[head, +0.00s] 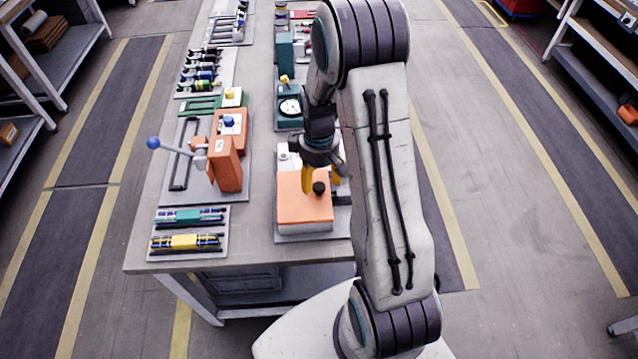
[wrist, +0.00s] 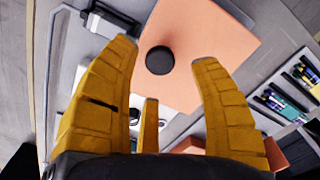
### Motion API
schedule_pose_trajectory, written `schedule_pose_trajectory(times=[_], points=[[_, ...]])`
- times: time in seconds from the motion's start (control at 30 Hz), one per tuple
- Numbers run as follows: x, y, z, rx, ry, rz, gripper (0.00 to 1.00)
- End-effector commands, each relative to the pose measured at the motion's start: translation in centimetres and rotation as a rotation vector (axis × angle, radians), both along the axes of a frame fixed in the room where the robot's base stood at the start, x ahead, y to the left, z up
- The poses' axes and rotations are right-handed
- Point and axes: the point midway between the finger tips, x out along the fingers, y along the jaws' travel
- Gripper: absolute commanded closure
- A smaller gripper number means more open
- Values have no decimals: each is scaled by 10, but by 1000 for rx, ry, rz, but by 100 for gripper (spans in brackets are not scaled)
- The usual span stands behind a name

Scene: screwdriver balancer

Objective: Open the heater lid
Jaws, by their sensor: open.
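The heater is a low box with a flat orange lid (head: 303,212) at the near right of the bench, and the lid looks closed. A round black knob (head: 319,188) stands on the lid. In the wrist view the orange lid (wrist: 215,35) and the black knob (wrist: 160,60) lie ahead of my gripper. My gripper (head: 320,181) is over the lid, close to the knob, with its yellow fingers open. In the wrist view my gripper (wrist: 165,54) has fingertips on both sides of the knob, with gaps. I cannot tell how far above the lid they are.
An orange press (head: 228,160) with a blue-ended lever (head: 153,143) stands left of the heater. Trays of tools (head: 188,232) lie along the bench (head: 262,225). A teal device (head: 288,85) stands behind the heater. Shelves (head: 600,60) flank the aisles; the floor right of the bench is clear.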

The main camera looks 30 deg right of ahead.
Motion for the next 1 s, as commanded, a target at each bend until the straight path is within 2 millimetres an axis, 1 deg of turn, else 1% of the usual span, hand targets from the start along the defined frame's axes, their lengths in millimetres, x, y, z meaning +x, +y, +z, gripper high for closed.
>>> schedule_pose_trajectory(times=[0.1,0.3,0.5,0.77,1.0], points=[[-1,0,-14,1,4,-1,43],[-1,0,-30,0,2,-2,43],[0,0,-35,0,0,-2,43],[0,0,-35,0,0,-2,42],[0,0,-35,0,0,-2,64]])
